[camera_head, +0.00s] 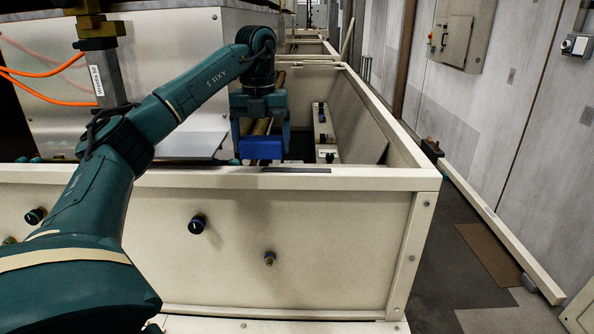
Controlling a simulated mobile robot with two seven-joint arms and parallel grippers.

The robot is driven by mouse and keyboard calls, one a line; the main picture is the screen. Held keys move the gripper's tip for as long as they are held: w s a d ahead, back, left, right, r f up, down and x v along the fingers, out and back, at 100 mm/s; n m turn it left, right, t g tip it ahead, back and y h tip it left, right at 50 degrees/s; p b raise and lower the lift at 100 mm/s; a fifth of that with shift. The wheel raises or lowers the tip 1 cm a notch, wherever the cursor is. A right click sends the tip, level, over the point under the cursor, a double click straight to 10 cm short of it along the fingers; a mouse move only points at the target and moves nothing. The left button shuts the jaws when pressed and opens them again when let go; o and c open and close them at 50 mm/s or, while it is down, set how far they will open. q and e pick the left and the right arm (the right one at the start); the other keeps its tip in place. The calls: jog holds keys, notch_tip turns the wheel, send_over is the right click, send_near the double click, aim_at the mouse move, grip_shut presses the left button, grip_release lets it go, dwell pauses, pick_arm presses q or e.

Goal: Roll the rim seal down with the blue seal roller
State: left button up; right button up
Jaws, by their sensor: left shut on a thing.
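The blue seal roller (261,148) is in my left gripper (262,130), whose fingers are shut on it. The gripper points down, and the roller hangs just behind the near rim of the cream hopper (200,178). A dark strip, which looks like the rim seal (296,170), lies on the top of that rim, to the right of and below the roller. I cannot tell whether the roller touches the rim. The gripper hides part of the hopper's inside. My right gripper is not in view.
A grey metal housing (150,60) stands behind the rim on the left, with orange cables (45,70) beside it. Inside the hopper is a white bar with dark knobs (324,132). Knobs (197,224) stick out of the front panel. A low rail (500,230) runs along the right floor.

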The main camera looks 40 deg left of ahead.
pick_arm(q)
jog(key=shift+r, duration=2.05)
